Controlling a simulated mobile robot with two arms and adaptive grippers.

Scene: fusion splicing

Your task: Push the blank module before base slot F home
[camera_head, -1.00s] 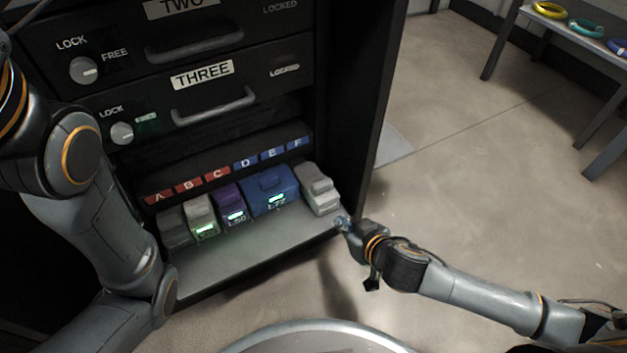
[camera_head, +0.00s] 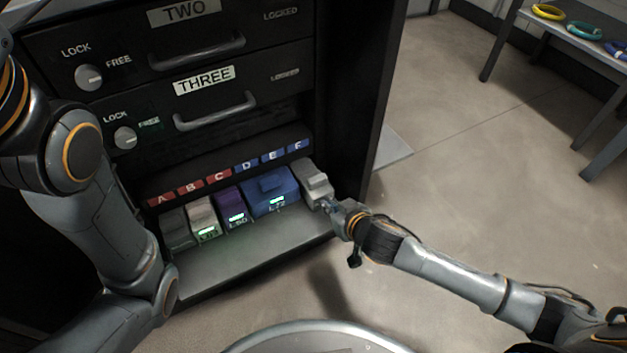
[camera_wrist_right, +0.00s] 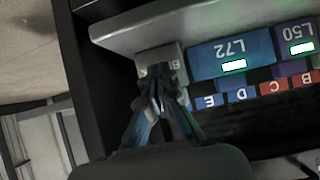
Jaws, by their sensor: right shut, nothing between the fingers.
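The blank module (camera_head: 315,183) is a plain light grey block with no lit display, at the right end of the row, before the blue F label (camera_head: 298,146). My right gripper (camera_head: 331,206) is shut and empty, its tips at the module's front face, apparently touching it. In the right wrist view, which is upside down to the head view, the shut fingers (camera_wrist_right: 160,72) meet the grey module (camera_wrist_right: 158,55) and hide label F. The module's front stands about level with the blue L72 module (camera_head: 270,190) beside it. My left gripper is out of view.
The purple L50 module (camera_head: 231,207), a light grey lit module (camera_head: 202,218) and a darker grey block (camera_head: 175,228) stand to the left. The shelf (camera_head: 240,253) is bare in front. The cabinet's right wall (camera_head: 350,110) stands close to the module.

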